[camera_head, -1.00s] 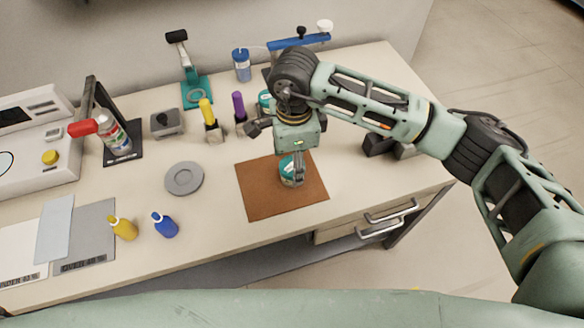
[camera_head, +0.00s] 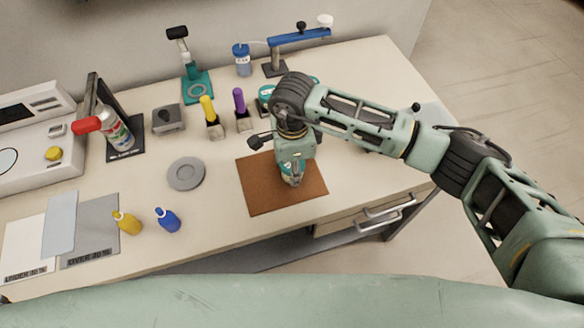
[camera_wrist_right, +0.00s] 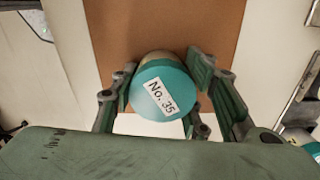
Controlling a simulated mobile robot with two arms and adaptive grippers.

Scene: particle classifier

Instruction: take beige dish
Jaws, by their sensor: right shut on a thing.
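A small round container with a teal lid labelled "No. 35" (camera_wrist_right: 165,92) is in the right wrist view, and a strip of its beige side shows above the lid. In the head view this container (camera_head: 291,169) is over the brown mat (camera_head: 258,195), mostly hidden by my right gripper. My right gripper (camera_head: 292,179) points down, shut on the container, with one finger on each side. Whether the container touches the mat is hard to tell. My left gripper is not in view. I see no separate open beige dish.
A grey round plate (camera_head: 186,173) lies left of the mat. Purple-topped (camera_head: 240,103) and yellow-topped (camera_head: 209,110) tools stand behind. Another teal-lidded container (camera_head: 265,93) is partly hidden behind my arm.

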